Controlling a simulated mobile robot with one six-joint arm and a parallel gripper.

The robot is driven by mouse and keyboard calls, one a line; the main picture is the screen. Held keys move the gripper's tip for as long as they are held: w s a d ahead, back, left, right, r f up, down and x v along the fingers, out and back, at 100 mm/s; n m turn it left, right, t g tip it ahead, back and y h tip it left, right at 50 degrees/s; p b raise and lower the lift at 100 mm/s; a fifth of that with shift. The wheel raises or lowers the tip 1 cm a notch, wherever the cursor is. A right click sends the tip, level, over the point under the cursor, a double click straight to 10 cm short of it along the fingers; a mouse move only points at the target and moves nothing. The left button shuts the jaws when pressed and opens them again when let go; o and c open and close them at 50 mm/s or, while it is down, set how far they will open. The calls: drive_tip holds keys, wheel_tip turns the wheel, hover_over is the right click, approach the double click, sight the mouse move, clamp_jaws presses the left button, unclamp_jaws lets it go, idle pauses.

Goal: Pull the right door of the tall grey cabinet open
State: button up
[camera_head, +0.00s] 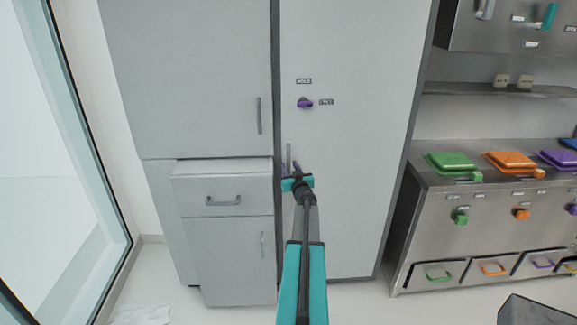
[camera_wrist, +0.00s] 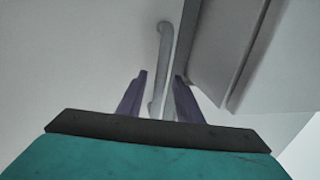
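The tall grey cabinet's right door (camera_head: 352,150) stands flat and looks shut in the head view. Its vertical bar handle (camera_head: 289,155) is near the door's left edge, and the handle also shows in the wrist view (camera_wrist: 162,60). My gripper (camera_head: 290,169) is at the lower part of this handle. In the wrist view its two purple fingers (camera_wrist: 158,90) are apart, with the bar between them in the picture. I cannot tell whether the bar is within their reach. My arm hides part of the door below.
A grey drawer (camera_head: 222,187) juts out left of my gripper, below an upper left door (camera_head: 190,80). A purple knob (camera_head: 305,103) sits on the right door. A steel counter (camera_head: 470,220) with coloured lids stands right. A glass panel (camera_head: 60,200) is far left.

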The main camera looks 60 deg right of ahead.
drive_tip(key=shift+x, duration=0.8)
clamp_jaws()
